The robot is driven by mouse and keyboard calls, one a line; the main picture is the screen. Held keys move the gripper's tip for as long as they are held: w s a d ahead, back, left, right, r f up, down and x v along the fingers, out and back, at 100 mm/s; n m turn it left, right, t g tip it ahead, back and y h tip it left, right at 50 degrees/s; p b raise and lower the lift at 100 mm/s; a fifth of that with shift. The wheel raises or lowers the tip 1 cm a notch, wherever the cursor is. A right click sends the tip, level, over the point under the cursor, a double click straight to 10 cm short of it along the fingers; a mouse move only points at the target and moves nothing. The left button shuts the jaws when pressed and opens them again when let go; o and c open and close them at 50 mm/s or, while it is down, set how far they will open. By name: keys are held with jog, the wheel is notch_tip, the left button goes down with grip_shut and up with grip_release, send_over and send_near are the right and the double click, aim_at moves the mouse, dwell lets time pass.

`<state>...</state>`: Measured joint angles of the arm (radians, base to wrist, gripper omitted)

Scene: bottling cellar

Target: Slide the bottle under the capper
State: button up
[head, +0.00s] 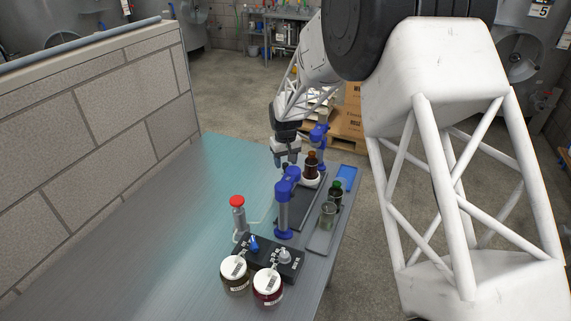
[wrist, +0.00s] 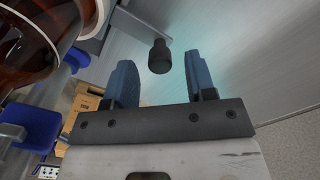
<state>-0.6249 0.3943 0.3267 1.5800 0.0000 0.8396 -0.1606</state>
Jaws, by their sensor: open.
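A brown bottle (head: 311,167) stands upright on a white round base at the far part of the table. It also shows large and cut off in the wrist view (wrist: 22,42). Two blue upright posts, a near one (head: 284,205) and a far one (head: 319,138), stand by a dark plate (head: 291,214); I cannot tell for sure which part is the capper. My gripper (head: 285,163) is left of the bottle, open and empty. In the wrist view a black knob (wrist: 159,57) on a grey bar shows between its fingers; I cannot tell whether they touch it.
A green bottle (head: 336,188) and a glass beaker (head: 327,215) stand on a grey tray (head: 320,242) at the right edge. A red-topped dispenser (head: 238,217), a black control box (head: 283,259) and two lidded jars (head: 235,276) are in front. The table's left side is clear.

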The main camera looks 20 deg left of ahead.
jog(key=shift+f, duration=0.7)
grip_shut()
